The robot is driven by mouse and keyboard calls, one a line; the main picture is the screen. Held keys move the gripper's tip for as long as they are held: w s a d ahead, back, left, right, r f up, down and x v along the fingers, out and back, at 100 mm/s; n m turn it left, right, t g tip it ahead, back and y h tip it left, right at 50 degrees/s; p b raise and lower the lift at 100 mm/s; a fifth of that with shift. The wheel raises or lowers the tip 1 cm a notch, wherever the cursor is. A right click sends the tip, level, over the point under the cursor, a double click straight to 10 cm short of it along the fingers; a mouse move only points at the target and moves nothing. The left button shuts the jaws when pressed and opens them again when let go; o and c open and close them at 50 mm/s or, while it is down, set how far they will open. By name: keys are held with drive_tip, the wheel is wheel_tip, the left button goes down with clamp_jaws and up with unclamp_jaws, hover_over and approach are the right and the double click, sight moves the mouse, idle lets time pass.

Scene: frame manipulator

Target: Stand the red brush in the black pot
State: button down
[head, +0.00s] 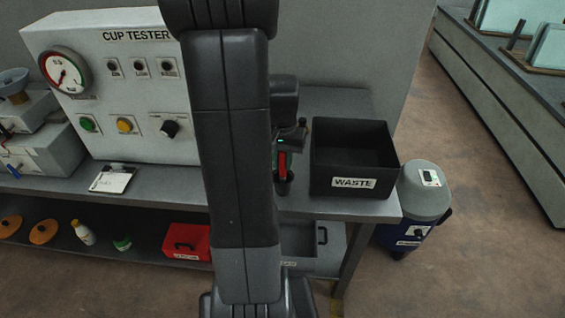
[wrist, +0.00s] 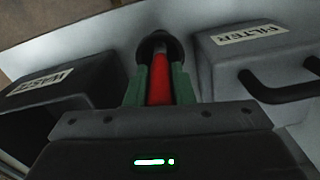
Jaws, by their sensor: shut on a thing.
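The red brush (wrist: 159,82) stands between the green fingers of my gripper (wrist: 160,72) in the wrist view, and the gripper is shut on it. In the head view the brush (head: 282,165) is a narrow upright red strip below my wrist. The black pot (head: 284,188) is directly below it on the bench, left of the waste box. In the wrist view the pot's dark round shape (wrist: 160,42) is at the brush's far end. I cannot tell whether the brush's end is inside the pot or just above it. My arm hides part of this area.
The black waste box (head: 352,150) stands close on the right. The white cup tester (head: 125,90) and a clipboard (head: 112,179) are on the left. A filter box with a handle (wrist: 262,62) shows in the wrist view. A red box (head: 187,243) is on the lower shelf.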

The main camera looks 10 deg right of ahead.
drive_tip(key=shift+f, duration=0.55)
drive_tip(key=shift+f, duration=0.1)
drive_tip(key=c, duration=1.2)
unclamp_jaws()
drive_tip(key=shift+c, duration=0.2)
wheel_tip(320, 180, up, 12)
drive_tip(key=shift+r, duration=0.15)
